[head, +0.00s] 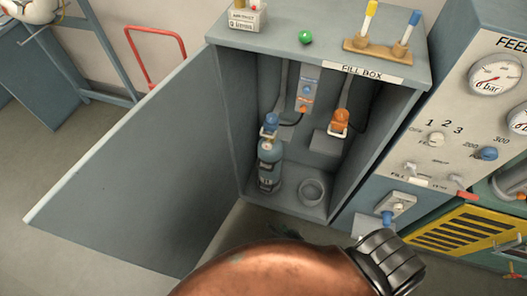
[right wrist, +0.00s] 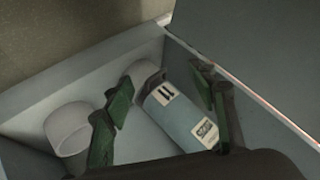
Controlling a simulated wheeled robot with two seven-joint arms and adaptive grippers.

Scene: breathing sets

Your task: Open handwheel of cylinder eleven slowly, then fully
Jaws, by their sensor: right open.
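Cylinder eleven (head: 268,165), a small blue-grey bottle, stands upright at the left inside the open fill box (head: 235,130). A blue handwheel (head: 271,120) is at its top. In the right wrist view the cylinder (right wrist: 183,117) shows its "11" label, with its base at a white ring socket. My right gripper (right wrist: 160,108) is open, its green fingers apart with the cylinder seen between them; I cannot tell whether they touch it. My left gripper is not in view.
The box door (head: 140,165) stands wide open to the left. An empty ring socket (head: 312,191) is right of the cylinder, below an orange connector (head: 340,121). A control panel (head: 455,130) with gauges stands at the right. A green ball (head: 305,37) lies on the box top.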

